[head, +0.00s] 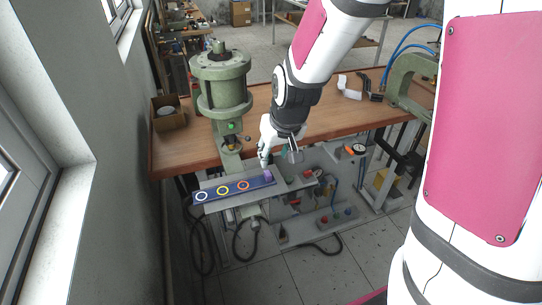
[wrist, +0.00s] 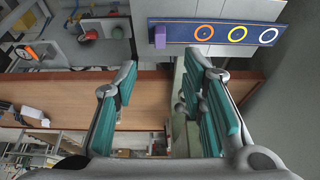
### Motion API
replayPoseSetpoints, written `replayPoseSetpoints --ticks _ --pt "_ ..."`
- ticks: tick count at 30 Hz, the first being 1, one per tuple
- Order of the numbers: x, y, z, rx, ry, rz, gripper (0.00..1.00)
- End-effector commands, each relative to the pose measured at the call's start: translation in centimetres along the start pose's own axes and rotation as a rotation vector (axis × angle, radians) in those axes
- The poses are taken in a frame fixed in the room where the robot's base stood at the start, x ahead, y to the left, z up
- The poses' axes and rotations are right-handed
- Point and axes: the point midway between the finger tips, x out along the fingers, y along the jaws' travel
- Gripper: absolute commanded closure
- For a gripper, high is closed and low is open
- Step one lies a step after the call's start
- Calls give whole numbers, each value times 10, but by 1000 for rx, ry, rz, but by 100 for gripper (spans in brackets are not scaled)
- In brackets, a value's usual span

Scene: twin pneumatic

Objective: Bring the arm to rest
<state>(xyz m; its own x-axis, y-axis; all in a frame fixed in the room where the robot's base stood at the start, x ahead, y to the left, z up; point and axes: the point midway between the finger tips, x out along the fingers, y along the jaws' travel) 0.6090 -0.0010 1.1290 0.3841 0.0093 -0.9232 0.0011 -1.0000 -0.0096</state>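My gripper (head: 281,151) hangs above the wooden workbench (head: 176,157), near the front edge, to the right of the green pneumatic press (head: 220,80). In the wrist view my gripper (wrist: 160,85) has its two teal-padded fingers spread wide, with nothing between them. A blue strip (head: 234,189) with a white, a yellow and an orange ring lies on a grey ledge in front of the press. A small purple block (head: 267,175) stands at the strip's right end; it also shows in the wrist view (wrist: 160,37), apart from the fingers.
A cardboard box (head: 168,116) stands on the bench at the left. Another green machine frame (head: 412,88) is at the right. Pneumatic fittings and a gauge (head: 355,149) sit on the lower grey panel. A wall with windows runs along the left. Bench surface right of my gripper is mostly clear.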

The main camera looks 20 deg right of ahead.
Motion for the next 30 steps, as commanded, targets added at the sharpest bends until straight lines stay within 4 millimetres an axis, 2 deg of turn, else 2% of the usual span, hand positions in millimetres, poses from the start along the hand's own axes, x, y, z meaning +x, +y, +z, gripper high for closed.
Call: replayPoseSetpoints --ticks 7,10,17,24,30 --pt "-9 0 0 0 2 -2 62" --pt "-28 -2 1 0 13 -9 62" --pt "-104 -6 18 -1 44 -28 62" --pt "-176 -7 59 -6 73 -25 62" --pt "-217 -5 98 -6 92 -7 62"
